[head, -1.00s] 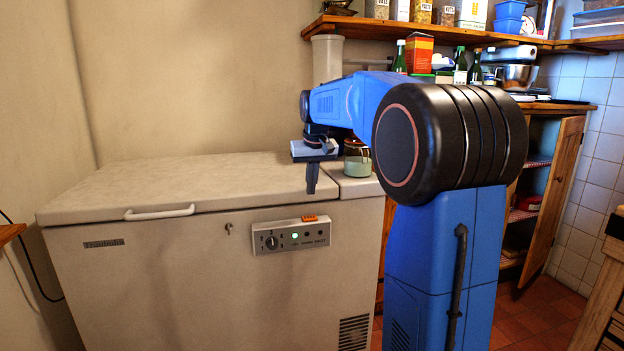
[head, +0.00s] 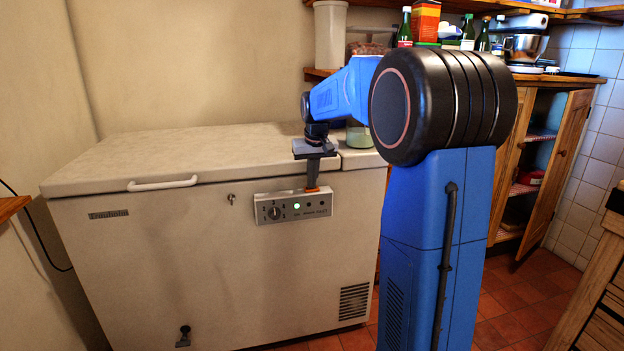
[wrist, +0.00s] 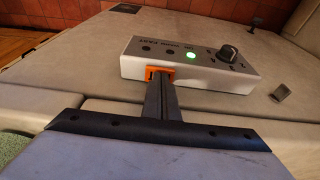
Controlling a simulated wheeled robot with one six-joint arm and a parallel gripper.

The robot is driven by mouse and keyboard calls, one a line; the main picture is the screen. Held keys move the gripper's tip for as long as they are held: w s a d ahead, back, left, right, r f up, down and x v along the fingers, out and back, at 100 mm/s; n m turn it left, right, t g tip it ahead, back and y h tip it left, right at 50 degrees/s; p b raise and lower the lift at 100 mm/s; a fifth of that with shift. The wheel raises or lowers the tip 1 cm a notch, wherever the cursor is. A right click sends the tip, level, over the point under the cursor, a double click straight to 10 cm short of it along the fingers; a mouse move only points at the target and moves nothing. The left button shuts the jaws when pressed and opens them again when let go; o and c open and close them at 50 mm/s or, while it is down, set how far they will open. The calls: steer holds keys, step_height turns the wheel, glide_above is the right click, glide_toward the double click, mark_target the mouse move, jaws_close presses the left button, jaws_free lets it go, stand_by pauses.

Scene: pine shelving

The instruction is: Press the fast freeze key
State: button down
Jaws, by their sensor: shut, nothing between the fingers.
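The chest freezer's control panel (head: 293,207) is a pale box on its front face, with a dial (head: 274,213) and a lit green lamp (head: 297,206). The orange key sits on the panel's top edge; it shows in the wrist view (wrist: 150,72) around the fingertips. My gripper (head: 312,188) points down with its fingers shut and empty. In the wrist view its tips (wrist: 160,80) overlap the key and hide its middle. They are at the key, but I cannot tell whether it is pushed in. Two dark lamps sit beside the green one.
The freezer lid (head: 190,150) is closed, with a white handle (head: 162,183) on its front edge. A glass jar (head: 358,134) stands on the freezer top behind my gripper. A lock (head: 231,198) is left of the panel. An open cupboard (head: 535,165) stands at the right.

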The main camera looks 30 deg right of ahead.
steer(key=shift+s+f, duration=0.1)
steer(key=shift+f, duration=0.9)
steer(key=shift+r, duration=0.25)
steer(key=w+d+v, duration=0.1)
steer(key=v, duration=1.3)
steer(key=shift+w+a+r, duration=0.2)
steer(key=shift+a+r, duration=0.1)
